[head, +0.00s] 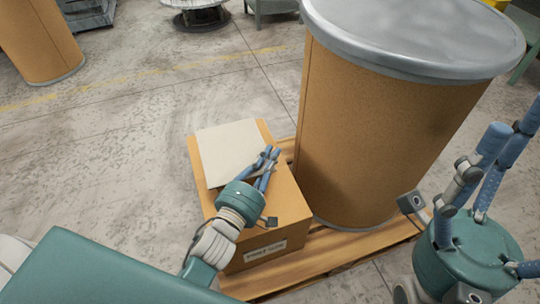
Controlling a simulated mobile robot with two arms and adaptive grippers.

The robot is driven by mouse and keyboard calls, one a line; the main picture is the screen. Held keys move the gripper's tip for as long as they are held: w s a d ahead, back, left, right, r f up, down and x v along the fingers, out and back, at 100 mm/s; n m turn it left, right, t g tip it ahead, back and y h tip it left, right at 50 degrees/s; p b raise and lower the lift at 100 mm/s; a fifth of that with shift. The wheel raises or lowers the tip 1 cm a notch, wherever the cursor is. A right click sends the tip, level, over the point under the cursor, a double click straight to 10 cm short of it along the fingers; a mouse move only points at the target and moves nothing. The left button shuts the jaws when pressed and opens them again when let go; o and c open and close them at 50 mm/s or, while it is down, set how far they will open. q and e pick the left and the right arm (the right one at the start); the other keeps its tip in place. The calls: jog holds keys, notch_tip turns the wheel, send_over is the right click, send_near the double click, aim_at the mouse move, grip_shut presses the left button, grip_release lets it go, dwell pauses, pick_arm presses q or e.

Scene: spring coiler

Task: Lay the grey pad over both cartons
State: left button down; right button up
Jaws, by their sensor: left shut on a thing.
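The pale grey pad (224,150) lies over the left and far part of the top of a brown carton (286,205). A strip of the carton top is bare along the pad's right side, and a label shows on its front. I cannot make out a second carton separately. My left gripper (268,158) is over the carton top at the pad's right edge, shut on the pad; its fingers hide the grip itself. My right gripper (512,135) is at the right, its blue fingers spread and empty, away from the pad.
The carton stands on a wooden pallet (345,258). A big brown drum with a grey metal lid (420,35) stands on it close to the carton's right. Another drum (38,40) stands far left. The concrete floor left of the pallet is clear.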

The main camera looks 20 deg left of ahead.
pick_arm(q)
jog(key=shift+f+b, duration=0.35)
jog(key=shift+f, duration=0.25)
jog(key=c, duration=1.8)
grip_release()
jog(key=s, duration=0.4)
jog(key=s+a, duration=0.1)
jog(key=s, duration=0.7)
jog(key=shift+a, duration=0.3)
